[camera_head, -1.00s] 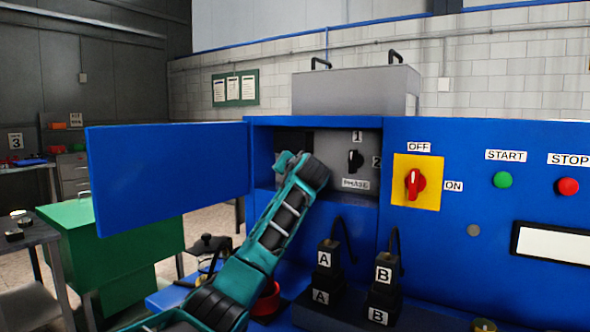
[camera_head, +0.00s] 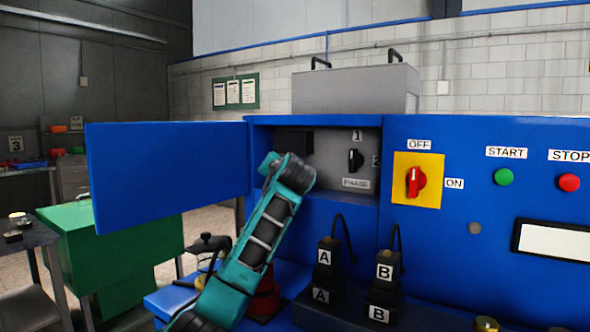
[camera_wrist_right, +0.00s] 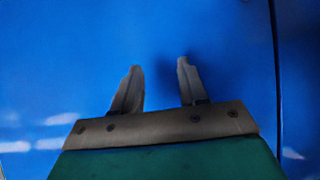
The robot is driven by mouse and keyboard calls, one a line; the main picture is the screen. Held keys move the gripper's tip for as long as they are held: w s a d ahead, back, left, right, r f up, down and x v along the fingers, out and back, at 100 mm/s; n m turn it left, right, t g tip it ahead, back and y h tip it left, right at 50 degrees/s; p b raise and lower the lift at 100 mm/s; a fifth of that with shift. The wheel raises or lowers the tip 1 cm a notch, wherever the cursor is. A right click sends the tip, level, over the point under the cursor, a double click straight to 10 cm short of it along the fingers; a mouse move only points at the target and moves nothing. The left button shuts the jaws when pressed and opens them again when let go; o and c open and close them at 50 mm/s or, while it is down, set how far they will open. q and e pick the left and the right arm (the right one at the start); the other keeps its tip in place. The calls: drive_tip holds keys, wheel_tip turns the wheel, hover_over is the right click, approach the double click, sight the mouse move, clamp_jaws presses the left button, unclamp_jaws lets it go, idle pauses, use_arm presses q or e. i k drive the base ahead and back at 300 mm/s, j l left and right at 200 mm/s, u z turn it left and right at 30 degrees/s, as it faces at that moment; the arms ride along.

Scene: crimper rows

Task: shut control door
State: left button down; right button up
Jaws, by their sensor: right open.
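The control door (camera_head: 165,175) is a blue panel standing wide open to the left of the blue cabinet (camera_head: 450,235). Its hinge edge meets the left side of the control compartment (camera_head: 333,137). Inside the compartment is a black PHASE switch (camera_head: 355,160) pointing near 1. My left arm rises from below, its end in front of the compartment's lower left, to the right of the door and apart from it in the picture. My left gripper (camera_head: 268,163) is mostly hidden, its jaws unclear. My right gripper (camera_wrist_right: 155,85) is open and empty, facing a plain blue surface in the right wrist view.
Black plugs A (camera_head: 325,265) and B (camera_head: 383,280) stand on the ledge below the compartment. A red OFF/ON switch (camera_head: 415,182) is to the right. A green cabinet (camera_head: 110,250) stands behind and below the door. A vertical seam (camera_wrist_right: 276,80) runs at the right wrist view's right.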

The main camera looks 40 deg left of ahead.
sight(140, 172)
drive_tip(key=k, duration=1.5)
